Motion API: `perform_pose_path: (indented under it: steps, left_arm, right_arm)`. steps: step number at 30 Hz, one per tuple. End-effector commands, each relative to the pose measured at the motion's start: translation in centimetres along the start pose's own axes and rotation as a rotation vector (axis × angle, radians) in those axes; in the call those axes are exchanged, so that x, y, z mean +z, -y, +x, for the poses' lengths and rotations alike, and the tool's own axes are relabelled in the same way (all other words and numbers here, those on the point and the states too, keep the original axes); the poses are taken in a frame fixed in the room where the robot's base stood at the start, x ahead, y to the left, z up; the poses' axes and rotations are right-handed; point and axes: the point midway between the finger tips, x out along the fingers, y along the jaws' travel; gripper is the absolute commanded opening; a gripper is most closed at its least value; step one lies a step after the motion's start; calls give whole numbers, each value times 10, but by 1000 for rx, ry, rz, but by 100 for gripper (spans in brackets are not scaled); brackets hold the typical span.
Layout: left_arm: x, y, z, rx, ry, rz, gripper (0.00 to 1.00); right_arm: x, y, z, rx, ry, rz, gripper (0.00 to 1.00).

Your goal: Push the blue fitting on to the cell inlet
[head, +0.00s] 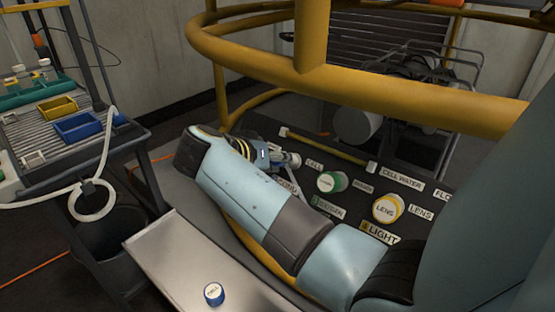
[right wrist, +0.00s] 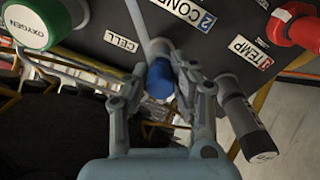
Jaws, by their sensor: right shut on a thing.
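My right arm crosses the head view, with its gripper (head: 287,160) over the far left of the dark panel. In the right wrist view, this gripper (right wrist: 163,88) is shut on the blue fitting (right wrist: 160,79), with one finger on either side. A pale tube (right wrist: 138,22) runs from the fitting towards the top edge. The CELL label (right wrist: 122,41) is on the panel just left of the fitting. The cell inlet itself is not clear behind the fitting and fingers, so I cannot tell if they touch. A blue cap (head: 213,294) lies on the metal tray. My left gripper is out of view.
The panel bears a green cap (head: 331,182) and a yellow LENS cap (head: 388,208). A grey cylinder (right wrist: 241,112) stands close right of the gripper in the wrist view. A yellow rail (head: 250,62) curves above. A cart (head: 75,165) with a white hose stands left.

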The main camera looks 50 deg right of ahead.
Motion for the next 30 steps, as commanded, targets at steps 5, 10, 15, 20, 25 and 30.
perform_pose_path:
  steps: [5,10,15,20,25,30]
  left_arm:
    - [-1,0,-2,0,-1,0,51]
    - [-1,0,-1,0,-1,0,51]
    - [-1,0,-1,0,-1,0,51]
    - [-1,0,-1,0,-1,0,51]
    - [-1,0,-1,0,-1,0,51]
    - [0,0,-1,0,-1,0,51]
  right_arm:
    - [-1,0,1,0,-1,0,0]
    - [0,0,1,0,-1,0,0]
    - [0,0,1,0,0,0,45]
    - [0,0,1,0,0,0,51]
    - [0,0,1,0,0,0,51]
    - [0,0,1,0,0,0,51]
